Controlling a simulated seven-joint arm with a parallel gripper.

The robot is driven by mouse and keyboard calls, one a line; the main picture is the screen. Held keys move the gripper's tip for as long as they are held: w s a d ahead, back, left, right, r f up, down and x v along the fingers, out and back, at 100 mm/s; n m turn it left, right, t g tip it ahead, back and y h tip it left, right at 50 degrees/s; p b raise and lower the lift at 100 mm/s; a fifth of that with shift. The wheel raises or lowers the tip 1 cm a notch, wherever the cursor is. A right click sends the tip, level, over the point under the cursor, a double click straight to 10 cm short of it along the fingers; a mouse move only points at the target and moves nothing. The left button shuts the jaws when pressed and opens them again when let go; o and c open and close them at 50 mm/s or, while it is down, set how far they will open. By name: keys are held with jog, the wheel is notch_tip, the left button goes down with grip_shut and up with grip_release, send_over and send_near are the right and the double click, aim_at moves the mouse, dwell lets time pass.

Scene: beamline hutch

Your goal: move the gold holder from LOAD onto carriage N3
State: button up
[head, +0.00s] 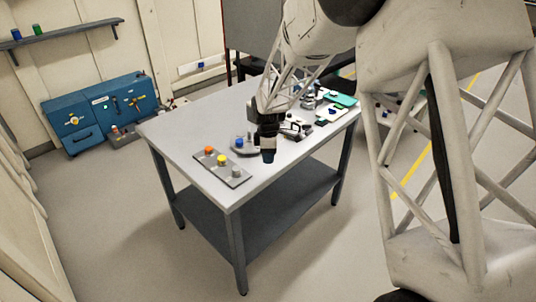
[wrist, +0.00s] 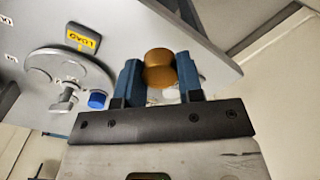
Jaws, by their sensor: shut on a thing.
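The gold holder (wrist: 158,68) is a short, round, gold-brown piece between the two blue fingers of my gripper (wrist: 160,78) in the wrist view. My gripper is shut on it. In the head view my gripper (head: 268,158) hangs over the front part of the table, and the gold holder cannot be made out there. A yellow sign (wrist: 82,39), upside down and apparently reading LOAD, is beside a round grey plate (wrist: 60,62) in the wrist view. I cannot tell which place is carriage N3.
A blue-topped piece (head: 239,143) is at the round plate, left of my gripper; it also shows in the wrist view (wrist: 97,100). A grey tray (head: 236,183) holds orange, yellow and grey pieces. Fixtures and green items (head: 341,99) stand farther back on the table (head: 185,130).

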dwell(0.6)
jog(key=w+d+r, duration=0.2)
jog(key=w+r, duration=0.1)
jog(key=w, duration=1.2)
send_over(282, 123)
jog(key=shift+a+r, duration=0.1)
jog(key=shift+r, duration=0.3)
jog(key=shift+f, duration=0.15)
jog(key=shift+f, duration=3.2)
jog(key=shift+f, duration=0.6)
jog(key=o, duration=1)
